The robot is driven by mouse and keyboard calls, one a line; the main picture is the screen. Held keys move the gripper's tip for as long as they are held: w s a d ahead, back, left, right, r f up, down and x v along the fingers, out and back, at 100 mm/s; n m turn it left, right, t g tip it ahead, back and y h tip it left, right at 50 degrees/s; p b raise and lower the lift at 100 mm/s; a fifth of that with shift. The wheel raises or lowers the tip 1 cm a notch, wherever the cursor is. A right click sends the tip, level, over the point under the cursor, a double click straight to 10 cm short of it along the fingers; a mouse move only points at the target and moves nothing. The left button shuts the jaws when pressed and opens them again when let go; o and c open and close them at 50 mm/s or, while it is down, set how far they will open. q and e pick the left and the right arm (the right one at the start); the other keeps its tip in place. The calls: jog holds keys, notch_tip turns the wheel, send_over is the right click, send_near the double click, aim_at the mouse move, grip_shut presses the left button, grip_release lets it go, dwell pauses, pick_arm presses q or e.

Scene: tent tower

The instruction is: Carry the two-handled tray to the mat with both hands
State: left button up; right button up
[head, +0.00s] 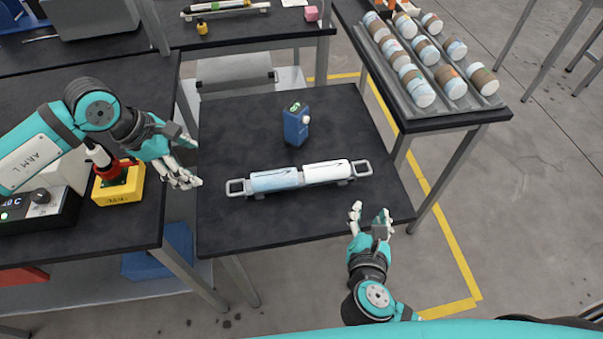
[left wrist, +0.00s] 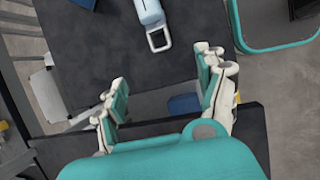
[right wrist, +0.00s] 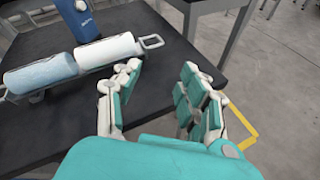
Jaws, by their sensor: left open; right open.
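The two-handled tray (head: 362,168) lies on the dark middle table, with a pale blue roll (head: 274,181) and a white roll (head: 327,172) end to end on it. Its left handle (head: 235,187) also shows in the left wrist view (left wrist: 159,40), and its right handle in the right wrist view (right wrist: 152,42). My left gripper (head: 190,163) is open and empty, left of the left handle and apart from it. My right gripper (head: 371,213) is open and empty, on the near side of the right handle, apart from it. I cannot make out a separate mat.
A blue bottle-like device (head: 297,125) stands behind the tray on the middle table (head: 240,225). A yellow box with a red button (head: 118,184) sits on the left table. A rack of jars (head: 400,97) stands on the right table. The table's front strip is clear.

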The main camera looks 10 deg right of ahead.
aim_at(370, 173)
pick_arm(q)
jog(key=x, duration=1.7)
jog(key=shift+d+f, duration=0.25)
jog(key=shift+d, duration=0.05)
pick_arm(e)
jog(key=x, duration=1.7)
jog(key=shift+w+d+f, duration=0.1)
jog(key=shift+w+d, duration=0.05)
jog(key=shift+w, duration=0.05)
pick_arm(q)
jog(key=c, duration=0.8)
pick_arm(e)
jog(key=c, duration=0.8)
pick_arm(q)
jog(key=c, duration=0.7)
pick_arm(e)
jog(key=shift+s+f, duration=0.1)
grip_shut()
pick_arm(q)
jog(key=shift+w+r, duration=0.1)
